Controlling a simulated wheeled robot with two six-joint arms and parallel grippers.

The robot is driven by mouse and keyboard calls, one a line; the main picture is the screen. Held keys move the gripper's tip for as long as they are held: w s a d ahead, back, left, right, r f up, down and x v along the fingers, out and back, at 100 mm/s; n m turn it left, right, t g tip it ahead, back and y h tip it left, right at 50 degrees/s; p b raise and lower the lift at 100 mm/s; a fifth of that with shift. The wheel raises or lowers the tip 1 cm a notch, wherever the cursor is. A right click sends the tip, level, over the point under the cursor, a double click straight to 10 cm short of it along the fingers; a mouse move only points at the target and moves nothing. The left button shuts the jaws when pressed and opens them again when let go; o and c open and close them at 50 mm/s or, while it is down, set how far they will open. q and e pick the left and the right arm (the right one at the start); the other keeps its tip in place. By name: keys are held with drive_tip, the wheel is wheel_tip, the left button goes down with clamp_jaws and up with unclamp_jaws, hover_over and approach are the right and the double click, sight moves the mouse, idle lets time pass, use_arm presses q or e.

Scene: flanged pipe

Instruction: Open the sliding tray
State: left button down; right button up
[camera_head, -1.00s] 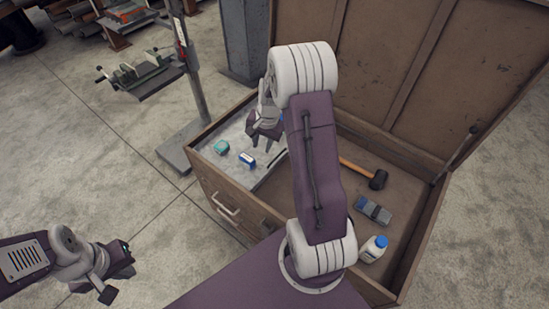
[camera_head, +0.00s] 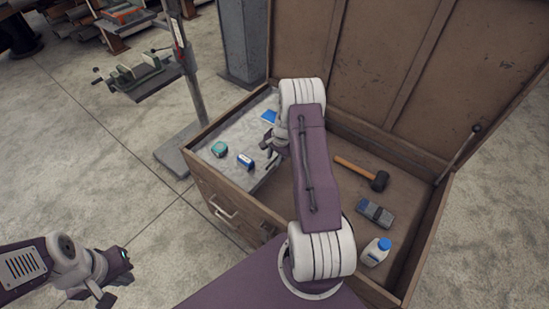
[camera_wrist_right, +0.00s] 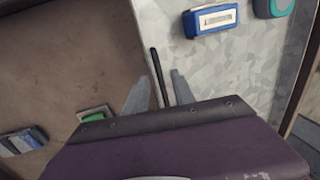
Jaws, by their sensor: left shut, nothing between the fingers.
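The sliding tray (camera_head: 232,133) is a grey metal shelf across the left part of a wooden chest (camera_head: 400,262). A thin black bar, seemingly its handle (camera_wrist_right: 157,72), stands along its inner edge in the right wrist view. My right gripper (camera_head: 270,150) is low over that edge. In the wrist view its fingers (camera_wrist_right: 160,92) are apart, one on each side of the bar; I cannot tell whether they touch it. My left gripper (camera_head: 113,277) is shut and empty, out over the floor left of the chest.
On the tray lie a teal item (camera_head: 219,149), a blue-and-white box (camera_head: 245,161) and a blue item (camera_head: 269,117). A mallet (camera_head: 378,181), a grey-blue block (camera_head: 374,214) and a white bottle (camera_head: 376,252) are on the chest floor. A green item (camera_wrist_right: 95,113) shows beside the tray.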

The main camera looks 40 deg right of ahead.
clamp_jaws()
idle(1.5)
